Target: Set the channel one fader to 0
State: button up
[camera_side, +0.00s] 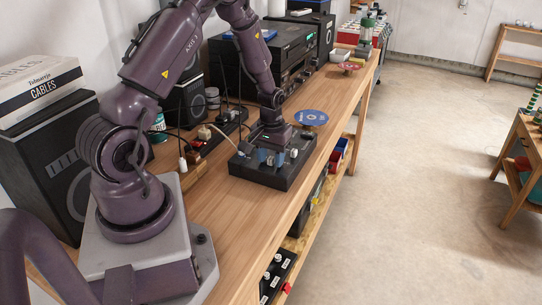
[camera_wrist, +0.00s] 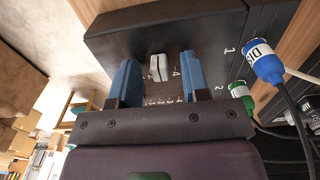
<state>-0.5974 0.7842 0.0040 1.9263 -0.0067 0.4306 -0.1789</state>
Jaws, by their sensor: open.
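The black mixer box (camera_side: 285,174) lies on the wooden bench below my gripper; it also fills the upper part of the wrist view (camera_wrist: 120,36). A pale grey fader knob (camera_wrist: 158,67) stands on its top face, between my fingers and just beyond them, with a small "4" beside it. The box edge has a "1" and a "2" marked at the right. Small scale marks show nearer my palm. My gripper (camera_wrist: 158,84) has blue fingers apart, one on each side of the knob, with visible gaps. In the side view, my gripper (camera_side: 270,156) is low over the box and partly hides its controls.
A blue plug (camera_wrist: 264,62) and a green plug (camera_wrist: 240,94) with cables enter the box's right side. A blue disc (camera_side: 311,117) lies behind the box. A power strip (camera_side: 226,122), speakers and a black receiver (camera_side: 290,52) line the wall.

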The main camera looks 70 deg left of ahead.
aim_at(287, 169)
jog(key=shift+c, duration=0.4)
grip_shut()
jog(key=shift+w+d, duration=1.7)
jog(key=shift+o, duration=0.4)
grip_release()
notch_tip(287, 169, up, 13)
